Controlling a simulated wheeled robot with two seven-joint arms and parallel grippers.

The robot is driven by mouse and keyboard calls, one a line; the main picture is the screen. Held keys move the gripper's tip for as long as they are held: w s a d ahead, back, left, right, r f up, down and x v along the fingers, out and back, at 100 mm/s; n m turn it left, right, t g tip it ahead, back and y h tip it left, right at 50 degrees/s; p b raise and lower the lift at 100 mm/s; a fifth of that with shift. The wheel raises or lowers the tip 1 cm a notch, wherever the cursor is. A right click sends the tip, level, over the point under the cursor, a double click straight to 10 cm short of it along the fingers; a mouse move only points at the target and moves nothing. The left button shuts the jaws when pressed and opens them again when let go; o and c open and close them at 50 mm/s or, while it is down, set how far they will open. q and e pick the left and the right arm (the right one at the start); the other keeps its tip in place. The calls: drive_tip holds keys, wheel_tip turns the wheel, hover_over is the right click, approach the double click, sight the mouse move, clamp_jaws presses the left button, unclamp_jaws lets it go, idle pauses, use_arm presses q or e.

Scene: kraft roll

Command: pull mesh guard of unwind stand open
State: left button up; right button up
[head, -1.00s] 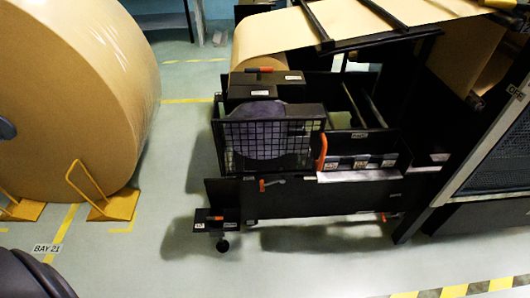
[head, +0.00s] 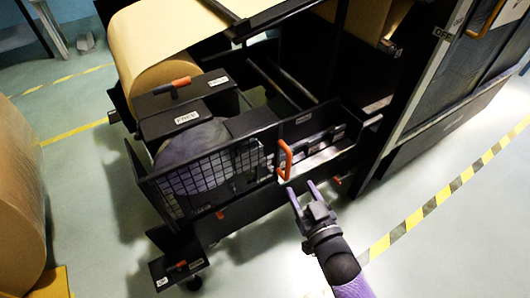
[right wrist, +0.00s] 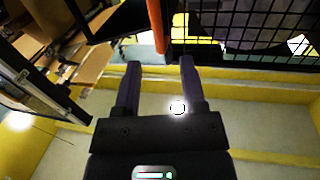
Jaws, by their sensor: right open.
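The mesh guard (head: 206,172) is a black-framed grid panel on the front of the dark unwind stand (head: 185,105). It appears closed across the front, with a rounded grey-purple shape behind it. Its orange handle (head: 285,160) stands upright at the guard's right end. My right gripper (head: 301,187) is open and empty, just below and in front of the handle. In the right wrist view the two fingers (right wrist: 158,68) point towards the orange handle (right wrist: 157,25), which shows just beyond and between the fingertips. The mesh (right wrist: 245,35) is at upper right there. My left gripper is not in view.
A large kraft roll (head: 20,190) stands at the left edge. A dark panelled machine frame (head: 440,125) rises on the right. A small black pedal-like box (head: 178,265) juts out low at the stand's front. The floor (head: 440,240) at lower right is clear.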

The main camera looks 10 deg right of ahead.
sight(289, 166)
drive_tip(key=w, duration=0.2)
drive_tip(key=w+b, duration=0.1)
drive_tip(key=w, duration=0.1)
drive_tip(key=w+b, duration=0.1)
drive_tip(key=w, duration=0.2)
drive_tip(key=shift+a+f, duration=0.25)
drive_tip(key=shift+a, duration=0.15)
drive_tip(key=shift+w+a+r+b, duration=0.1)
drive_tip(key=shift+w+b, duration=0.25)
drive_tip(key=shift+w, duration=0.3)
clamp_jaws()
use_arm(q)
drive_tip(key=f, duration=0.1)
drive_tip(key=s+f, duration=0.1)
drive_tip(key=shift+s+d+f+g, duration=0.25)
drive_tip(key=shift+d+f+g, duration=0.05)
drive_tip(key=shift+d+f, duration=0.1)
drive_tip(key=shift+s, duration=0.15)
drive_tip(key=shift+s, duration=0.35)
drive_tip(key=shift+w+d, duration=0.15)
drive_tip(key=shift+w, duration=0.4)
